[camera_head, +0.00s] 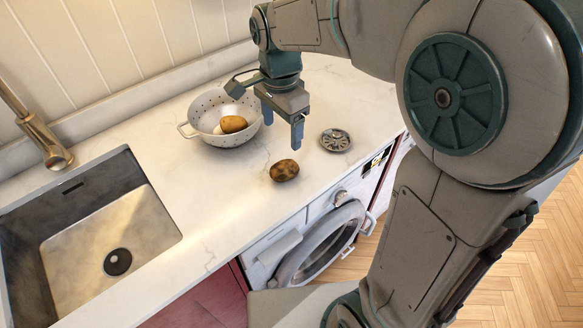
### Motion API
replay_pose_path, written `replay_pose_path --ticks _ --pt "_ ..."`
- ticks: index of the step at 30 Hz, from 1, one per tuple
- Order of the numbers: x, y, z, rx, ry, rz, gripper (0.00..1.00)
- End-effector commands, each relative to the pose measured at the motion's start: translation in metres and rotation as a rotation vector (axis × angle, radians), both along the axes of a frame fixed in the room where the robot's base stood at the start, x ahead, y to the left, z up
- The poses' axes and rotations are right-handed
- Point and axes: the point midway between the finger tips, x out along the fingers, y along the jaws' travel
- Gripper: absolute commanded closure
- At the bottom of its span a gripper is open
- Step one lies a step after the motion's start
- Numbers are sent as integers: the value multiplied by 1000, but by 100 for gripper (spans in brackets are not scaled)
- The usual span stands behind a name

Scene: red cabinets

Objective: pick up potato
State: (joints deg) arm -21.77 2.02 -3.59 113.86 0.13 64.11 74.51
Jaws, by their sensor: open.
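A brown, dark-speckled potato (284,171) lies on the white countertop near its front edge. A second, lighter brown potato-like item (233,124) lies inside a white colander (189,119) farther back. My gripper (283,127) points down over the counter, just above and behind the speckled potato and in front of the colander's right side. Its blue fingers are open and empty, apart from the potato.
A round grey patterned metal disc (335,139) lies right of the potato. A sink (110,235) with a brass faucet (45,140) is at the left. A washing machine (318,240) stands under the counter edge. The counter between sink and potato is clear.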

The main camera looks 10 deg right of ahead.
Motion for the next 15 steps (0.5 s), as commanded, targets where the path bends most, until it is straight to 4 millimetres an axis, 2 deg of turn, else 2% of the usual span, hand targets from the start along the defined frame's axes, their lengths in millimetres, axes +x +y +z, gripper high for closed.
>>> replay_pose_path --ticks 9,15 --pt "-2 -2 -60 -1 5 -1 27" --pt "-2 -2 -76 0 2 0 27"
